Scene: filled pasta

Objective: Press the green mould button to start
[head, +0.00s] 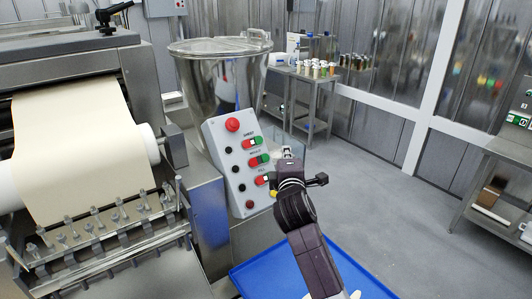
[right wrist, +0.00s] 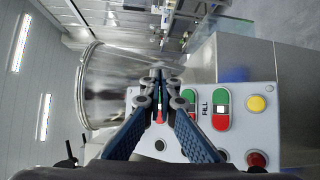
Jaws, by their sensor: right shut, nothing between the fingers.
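The grey control panel (head: 233,165) stands tilted at the filling machine, with a red knob on top and rows of red and green buttons. The green mould button (head: 264,158) is on the right side of the middle row. It also shows in the right wrist view (right wrist: 188,96), partly behind a finger. My right gripper (head: 288,152) is shut and empty, just right of the panel in the head view. In the right wrist view its fingertips (right wrist: 158,72) meet over the panel's edge. They look apart from the button. My left gripper is not in view.
The fill buttons (right wrist: 221,110) and a yellow button (right wrist: 257,103) lie close by. A steel hopper (head: 215,80) stands behind the panel, a dough sheet (head: 75,150) at left. A blue tray (head: 262,275) lies below. Floor at right is clear.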

